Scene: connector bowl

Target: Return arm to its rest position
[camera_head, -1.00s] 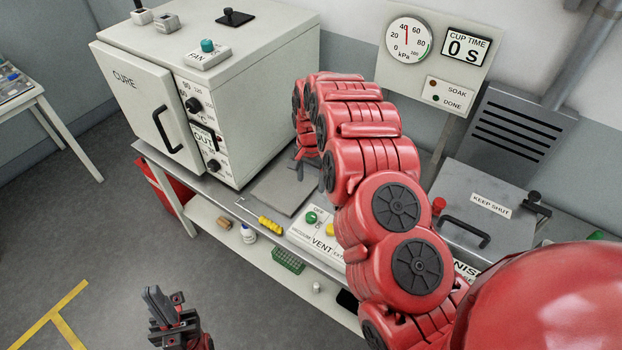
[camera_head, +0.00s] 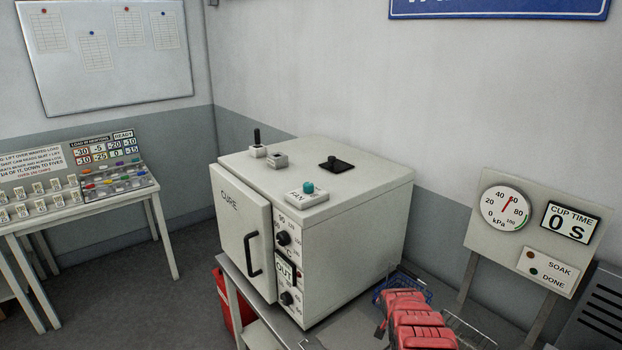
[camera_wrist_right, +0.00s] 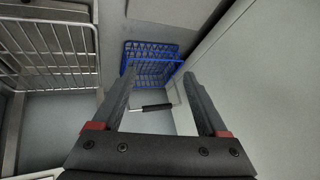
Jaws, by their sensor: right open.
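My right arm (camera_head: 415,322) shows as red links at the bottom right of the head view, beside the cure oven. In the right wrist view, my right gripper (camera_wrist_right: 162,78) has its two dark fingers spread apart with nothing between them. Beyond the fingertips are a blue wire basket (camera_wrist_right: 150,62) and a dark-handled tool (camera_wrist_right: 157,107) on a grey surface. The basket is also partly visible in the head view (camera_head: 428,290), just behind the arm. My left gripper is outside both current views.
The cure oven (camera_head: 240,235) stands on the bench with its door shut. The gauge panel (camera_head: 484,247) is to the right; its timer reads 0 S. A metal wire rack (camera_wrist_right: 45,55) is left of the fingers. A side table (camera_head: 80,222) stands at left.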

